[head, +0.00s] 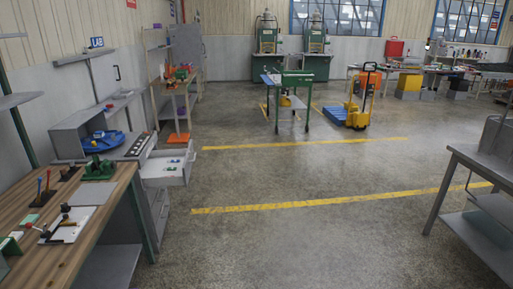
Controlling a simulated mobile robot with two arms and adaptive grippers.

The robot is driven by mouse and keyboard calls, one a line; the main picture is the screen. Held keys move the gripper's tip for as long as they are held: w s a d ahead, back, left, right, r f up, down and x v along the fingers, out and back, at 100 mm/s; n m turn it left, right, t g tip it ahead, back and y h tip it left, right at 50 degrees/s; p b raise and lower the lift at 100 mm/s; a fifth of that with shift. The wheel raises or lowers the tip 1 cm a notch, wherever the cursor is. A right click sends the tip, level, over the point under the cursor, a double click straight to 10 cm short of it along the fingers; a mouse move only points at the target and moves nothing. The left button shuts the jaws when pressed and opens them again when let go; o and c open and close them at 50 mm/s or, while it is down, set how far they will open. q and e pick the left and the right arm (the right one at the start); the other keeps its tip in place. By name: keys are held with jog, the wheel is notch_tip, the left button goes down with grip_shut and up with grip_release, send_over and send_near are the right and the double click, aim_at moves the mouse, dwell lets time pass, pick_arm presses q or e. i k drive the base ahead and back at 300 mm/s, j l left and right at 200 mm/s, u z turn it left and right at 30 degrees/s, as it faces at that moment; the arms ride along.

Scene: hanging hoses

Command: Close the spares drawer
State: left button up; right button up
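A grey drawer (176,176) stands pulled out to the right from a cabinet at the left side of the head view. Several small items, some green and some white, lie inside it. I take it for the spares drawer, but no label on it is readable. The cabinet's lower drawer fronts (159,217) sit below it. Neither of my grippers is in view.
A wooden workbench (70,255) with tools fills the near left. A metal table (475,170) stands at the right. The floor (290,240) between is clear, with yellow lines.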

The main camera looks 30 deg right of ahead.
aim_at(152, 172)
jog(key=i+l, duration=0.3)
jog(key=i, duration=0.2)
jog(key=i+l+z, duration=0.1)
jog(key=i+l, duration=0.2)
jog(key=i, duration=0.15)
jog(key=i+l, duration=0.25)
jog(key=i, duration=0.25)
jog(key=i+l+z, duration=0.1)
jog(key=i+l, duration=0.2)
jog(key=i, duration=0.2)
jog(key=i+l, duration=0.2)
jog(key=i, duration=0.3)
